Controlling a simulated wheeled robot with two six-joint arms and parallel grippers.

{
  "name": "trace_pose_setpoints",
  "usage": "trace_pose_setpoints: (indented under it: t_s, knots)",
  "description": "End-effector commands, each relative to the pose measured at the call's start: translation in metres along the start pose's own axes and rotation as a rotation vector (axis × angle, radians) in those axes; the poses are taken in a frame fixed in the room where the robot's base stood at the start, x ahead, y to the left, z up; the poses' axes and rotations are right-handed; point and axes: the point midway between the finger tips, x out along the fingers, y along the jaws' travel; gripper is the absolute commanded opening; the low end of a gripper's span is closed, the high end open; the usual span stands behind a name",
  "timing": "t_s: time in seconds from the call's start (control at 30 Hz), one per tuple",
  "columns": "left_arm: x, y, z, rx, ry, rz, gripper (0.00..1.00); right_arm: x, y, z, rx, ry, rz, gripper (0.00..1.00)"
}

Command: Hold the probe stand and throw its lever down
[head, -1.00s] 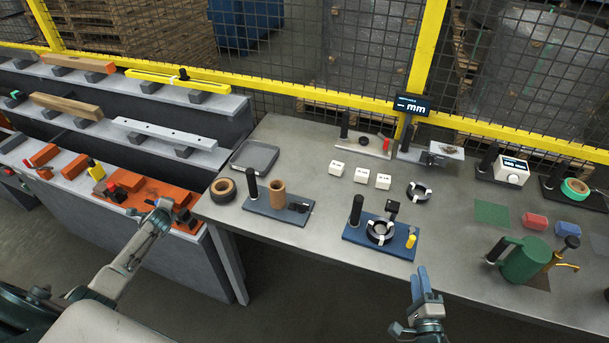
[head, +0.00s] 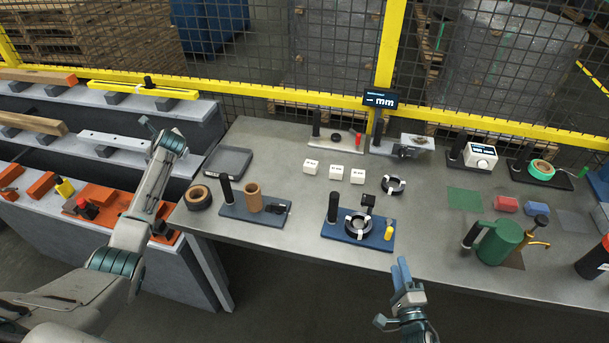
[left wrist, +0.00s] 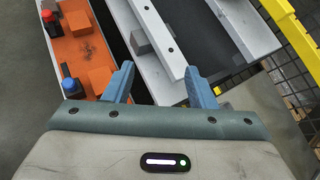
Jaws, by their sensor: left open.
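A blue-based stand (head: 340,241) lies near the front edge of the bench, with a black upright grip, a dark ring, a small black head and a short yellow upright piece (head: 389,232). It looks like the probe stand with its lever, but I cannot be sure. My right gripper (head: 402,268) is in front of the bench edge, below and right of this stand, apart from it; its finger gap is unclear. My left gripper (head: 160,130) is raised at the left, far from the stand. In the left wrist view its fingers (left wrist: 157,74) are apart and empty.
A brown cup on a dark-blue base (head: 240,213), white blocks (head: 335,172) and a loose ring (head: 393,185) share the grey bench. A mm display (head: 380,99) stands behind. A green can (head: 497,243) is at right. Stepped racks (head: 190,206) fill the left.

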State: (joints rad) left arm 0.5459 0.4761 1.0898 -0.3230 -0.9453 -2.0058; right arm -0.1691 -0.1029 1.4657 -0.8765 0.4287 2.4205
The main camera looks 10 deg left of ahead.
Motion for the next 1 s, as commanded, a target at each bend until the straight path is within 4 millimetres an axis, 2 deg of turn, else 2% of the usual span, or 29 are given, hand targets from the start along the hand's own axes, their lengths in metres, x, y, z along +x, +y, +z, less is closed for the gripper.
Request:
trace_pose_setpoints:
  t_s: [0.03,0.2,0.37,0.47,0.6,0.8,0.9,1.0]
  knots:
    - [-0.013,-0.023,-0.025,-0.002,0.054,0.004,0.51,0.0,0.0,0.0,0.0,0.0,0.0,0.36]
    - [-0.06,-0.082,-0.094,0.019,0.227,0.034,0.51,0.0,0.0,0.0,0.0,0.0,0.0,0.36]
    - [-0.117,-0.135,-0.151,0.057,0.39,0.049,0.51,0.0,0.0,0.0,0.0,0.0,0.0,0.36]
    - [-0.157,-0.164,-0.183,0.091,0.495,0.053,0.51,0.0,0.0,0.0,0.0,0.0,0.0,0.36]
    - [-0.221,-0.2,-0.225,0.149,0.642,0.053,0.51,0.0,0.0,0.0,0.0,0.0,0.0,0.36]
    - [-0.315,-0.238,-0.271,0.25,0.838,0.045,0.51,0.0,0.0,0.0,0.0,0.0,0.0,0.36]
    - [-0.353,-0.25,-0.284,0.295,0.911,0.04,0.51,0.0,0.0,0.0,0.0,0.0,0.0,0.36]
    - [-0.382,-0.257,-0.293,0.332,0.964,0.036,0.51,0.0,0.0,0.0,0.0,0.0,0.0,0.36]
